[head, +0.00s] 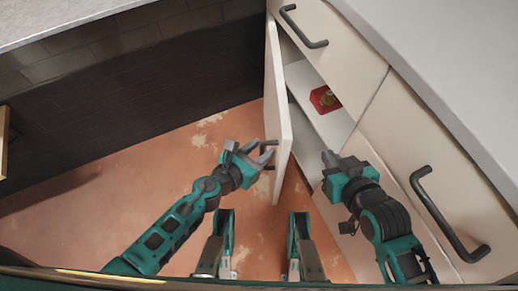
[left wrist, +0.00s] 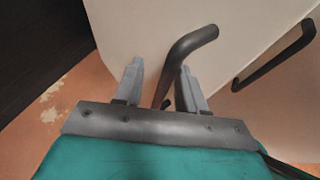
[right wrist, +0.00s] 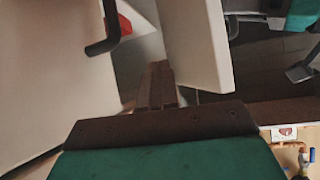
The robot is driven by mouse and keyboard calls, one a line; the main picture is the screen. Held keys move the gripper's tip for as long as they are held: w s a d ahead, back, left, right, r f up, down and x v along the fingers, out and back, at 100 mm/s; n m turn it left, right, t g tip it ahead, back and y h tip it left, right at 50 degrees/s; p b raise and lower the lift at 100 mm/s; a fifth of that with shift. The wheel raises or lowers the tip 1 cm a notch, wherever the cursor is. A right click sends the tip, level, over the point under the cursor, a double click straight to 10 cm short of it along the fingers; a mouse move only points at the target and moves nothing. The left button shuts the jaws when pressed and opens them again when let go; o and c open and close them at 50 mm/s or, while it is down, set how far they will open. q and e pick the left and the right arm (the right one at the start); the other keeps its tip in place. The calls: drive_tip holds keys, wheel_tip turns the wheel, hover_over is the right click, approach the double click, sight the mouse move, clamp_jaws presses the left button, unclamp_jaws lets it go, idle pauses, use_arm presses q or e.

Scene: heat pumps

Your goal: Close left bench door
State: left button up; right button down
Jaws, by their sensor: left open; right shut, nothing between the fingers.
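The left bench door (head: 277,90) stands open, swung out from the white bench, and shows edge-on in the head view. Its dark bar handle (left wrist: 192,42) is on the face toward my left gripper. My left gripper (head: 262,152) is open at that handle. In the left wrist view the handle shows between the two fingers; I cannot tell whether they touch it. My right gripper (head: 330,157) is shut and empty, at the cabinet opening on the door's inner side. In the right wrist view the door (right wrist: 200,45) stands just right of the shut fingers (right wrist: 157,85).
A red item (head: 323,99) lies on a shelf inside the open cabinet. A drawer handle (head: 303,28) is above the opening, and another bar handle (head: 445,215) sticks out at the right. The orange-brown floor (head: 100,225) left of the door is clear.

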use_arm(q)
drive_tip(key=p+v, duration=0.1)
drive_tip(key=v, duration=1.2)
